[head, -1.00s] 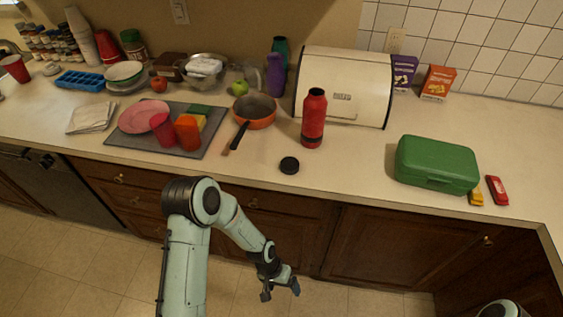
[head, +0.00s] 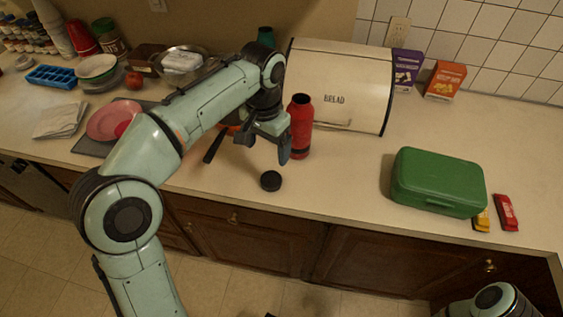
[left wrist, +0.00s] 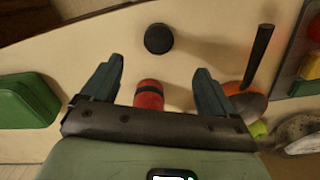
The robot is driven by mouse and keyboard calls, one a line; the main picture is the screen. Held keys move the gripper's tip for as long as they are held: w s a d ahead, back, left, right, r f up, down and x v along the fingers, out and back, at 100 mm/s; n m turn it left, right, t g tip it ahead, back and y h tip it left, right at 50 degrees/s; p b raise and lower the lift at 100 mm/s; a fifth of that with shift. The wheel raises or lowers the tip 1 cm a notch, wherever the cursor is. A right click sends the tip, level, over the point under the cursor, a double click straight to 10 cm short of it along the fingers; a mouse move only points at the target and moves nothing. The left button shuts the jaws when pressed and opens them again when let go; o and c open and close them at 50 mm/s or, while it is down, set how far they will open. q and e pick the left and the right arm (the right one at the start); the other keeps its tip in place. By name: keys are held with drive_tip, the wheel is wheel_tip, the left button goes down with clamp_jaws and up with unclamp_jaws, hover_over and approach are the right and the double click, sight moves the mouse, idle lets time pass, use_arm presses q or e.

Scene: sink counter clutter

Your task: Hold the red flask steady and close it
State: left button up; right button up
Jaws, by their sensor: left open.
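The red flask (head: 301,128) stands upright on the counter in front of the bread box, its top without a lid. The round black cap (head: 271,181) lies on the counter in front of the flask, to its left. My left gripper (head: 265,150) is open and empty, at the flask's left side in the head view. In the left wrist view the flask (left wrist: 149,95) shows between the two spread fingers (left wrist: 160,70), partly hidden by the gripper body. The cap (left wrist: 158,38) lies beyond the fingertips. My right gripper is not seen.
The bread box (head: 340,85) stands behind the flask. A green lunch box (head: 437,182) sits to the right. The pan's dark handle (head: 214,146) is left of the gripper. My left arm hides much of the cutting board. The counter between flask and lunch box is clear.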

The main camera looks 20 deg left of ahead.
use_arm(q)
drive_tip(key=shift+r, duration=0.2)
drive_tip(key=shift+s, duration=0.1)
drive_tip(key=b, duration=0.2)
hover_over(270, 180)
drive_tip(key=f, duration=0.7)
drive_tip(key=shift+s+a+f, duration=0.1)
drive_tip(key=shift+s+f, duration=0.1)
drive_tip(key=shift+f, duration=0.05)
drive_tip(key=shift+w+f, duration=0.1)
drive_tip(key=shift+f, duration=0.25)
wheel_tip(270, 180, down, 5)
drive_tip(key=shift+w+f+b, duration=0.1)
drive_tip(key=shift+b, duration=0.2)
